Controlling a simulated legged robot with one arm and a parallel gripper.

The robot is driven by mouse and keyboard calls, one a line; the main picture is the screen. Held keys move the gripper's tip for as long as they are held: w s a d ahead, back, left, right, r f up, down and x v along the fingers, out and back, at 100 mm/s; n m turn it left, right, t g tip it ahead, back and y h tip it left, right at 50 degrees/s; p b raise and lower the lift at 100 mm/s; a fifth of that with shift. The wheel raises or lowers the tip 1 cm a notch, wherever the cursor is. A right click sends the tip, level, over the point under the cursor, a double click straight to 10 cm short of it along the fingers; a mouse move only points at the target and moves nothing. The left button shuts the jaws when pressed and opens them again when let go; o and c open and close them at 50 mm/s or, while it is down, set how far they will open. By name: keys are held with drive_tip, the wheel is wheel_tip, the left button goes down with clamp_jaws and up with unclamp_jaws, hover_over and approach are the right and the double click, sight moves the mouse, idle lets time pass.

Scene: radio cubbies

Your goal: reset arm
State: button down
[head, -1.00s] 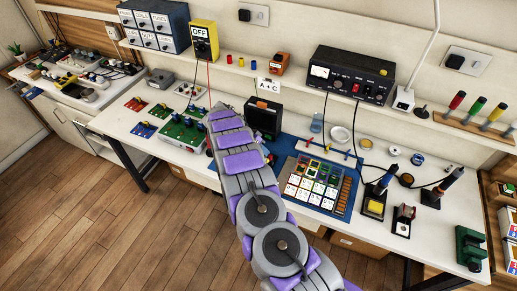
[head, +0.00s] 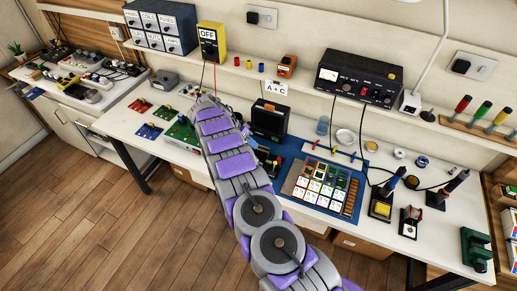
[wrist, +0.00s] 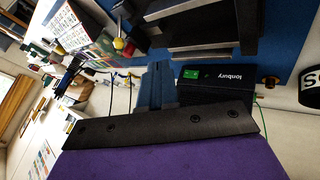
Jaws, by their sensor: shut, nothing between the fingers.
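My grey and purple arm reaches up from the bottom of the head view over the bench, its far end near the green board (head: 181,134). My gripper (wrist: 160,122) shows in the wrist view as a purple body with a black front edge. It is shut and empty. The fingertips are hard to make out in the head view. In the wrist view a black box with a green label (wrist: 213,84) lies just beyond the black edge, apart from it as far as I can tell.
Soldering stands (head: 381,205) fill the right side. A shelf holds a yellow box (head: 210,42) and a black power supply (head: 358,77).

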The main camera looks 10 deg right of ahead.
drive_tip(key=s+d+r+n+y, duration=0.1)
drive_tip(key=s+r+n, duration=0.15)
drive_tip(key=r, duration=0.65)
drive_tip(key=s+r+n+y, duration=0.15)
drive_tip(key=s+r, duration=0.25)
drive_tip(key=r, duration=0.4)
drive_tip(key=s+d+r+n+y, duration=0.1)
drive_tip(key=s+r+n, duration=0.1)
drive_tip(key=s+r, duration=0.45)
drive_tip(key=s+d+r+n+y, duration=0.15)
drive_tip(key=s+r, duration=0.25)
drive_tip(key=s, duration=0.5)
drive_tip(key=s+a+n+y, duration=0.1)
drive_tip(key=s+n+y, duration=0.1)
drive_tip(key=s, duration=2.8)
drive_tip(key=shift+s+n+g+y, duration=0.3)
drive_tip(key=shift+n+g, duration=0.1)
drive_tip(key=shift+n, duration=0.25)
